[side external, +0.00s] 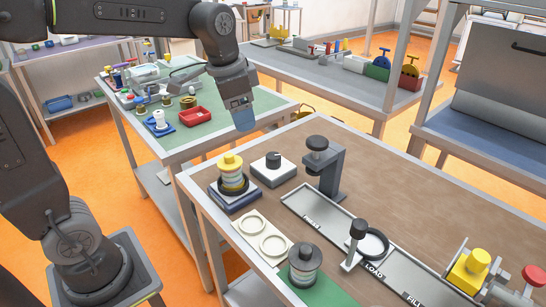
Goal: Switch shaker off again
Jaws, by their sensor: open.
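A stack of pale ringed discs with a yellow top (232,173) stands upright on a dark blue-grey base (236,199) near the brown table's back left corner; this looks like the shaker. Beside it to the right is a small white box with a black knob (273,160), which may be its switch. The knob's setting is too small to tell. My gripper (244,123) hangs above and behind the stack, with its blue tips pointing down. It is open, empty and apart from everything, though the gap between its fingers is hard to see.
A black press-like stand (325,165) stands right of the knob box. In front are a white plate with two rings (262,236), a dark-lidded jar (304,265) and a long labelled tray (310,212). A black-knobbed post (355,243) stands over the tray. The table's back right is clear.

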